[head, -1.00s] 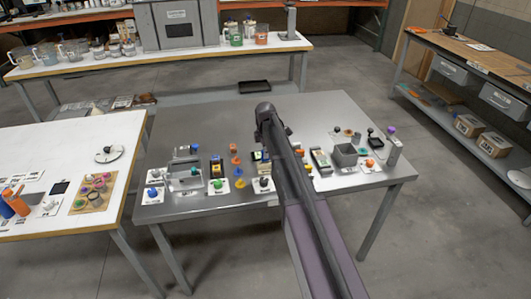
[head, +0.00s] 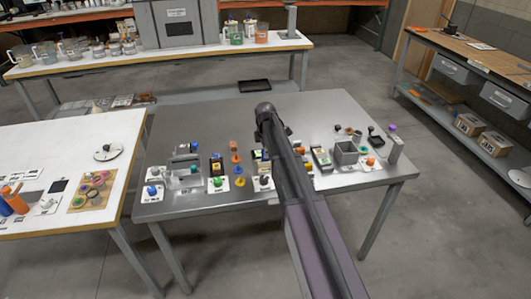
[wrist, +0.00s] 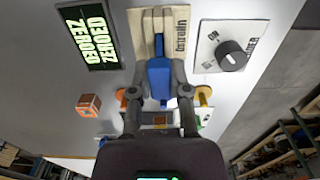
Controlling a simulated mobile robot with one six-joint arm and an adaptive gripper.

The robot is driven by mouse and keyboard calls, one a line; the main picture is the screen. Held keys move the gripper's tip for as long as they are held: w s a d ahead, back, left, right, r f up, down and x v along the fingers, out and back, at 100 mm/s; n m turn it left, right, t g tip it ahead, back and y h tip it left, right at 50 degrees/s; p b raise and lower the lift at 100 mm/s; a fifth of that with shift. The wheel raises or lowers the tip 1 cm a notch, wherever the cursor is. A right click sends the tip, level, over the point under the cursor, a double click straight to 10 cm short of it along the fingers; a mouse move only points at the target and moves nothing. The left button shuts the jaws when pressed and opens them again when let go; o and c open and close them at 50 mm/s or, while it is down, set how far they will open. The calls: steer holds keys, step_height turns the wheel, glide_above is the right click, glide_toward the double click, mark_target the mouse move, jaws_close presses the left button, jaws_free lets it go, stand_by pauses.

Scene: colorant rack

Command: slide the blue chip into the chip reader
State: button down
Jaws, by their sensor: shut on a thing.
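My gripper (wrist: 159,88) is shut on the blue chip (wrist: 159,78), which stands out between the two dark fingers in the wrist view. The chip's far end points at a pale board (wrist: 178,38) with printed lettering and a grey strip down its middle. I cannot tell whether the chip touches it, or whether this board is part of the chip reader.
Beside the board are a dark display reading "ZEROED" (wrist: 89,35) and a white plate with a black knob (wrist: 231,56). An orange cube (wrist: 88,105) lies left of my gripper. Several small devices and knobs crowd the table's front; its back is clear.

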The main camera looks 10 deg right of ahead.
steer(key=shift+f+b, duration=1.2)
steer(key=shift+f, duration=0.05)
steer(key=shift+r+p, duration=0.4)
steer(key=shift+r+p, duration=1.35)
steer(key=shift+f+b, duration=1.75)
stand_by(1.4)
steer(key=shift+r+p, duration=0.3)
steer(key=shift+r+p, duration=1.4)
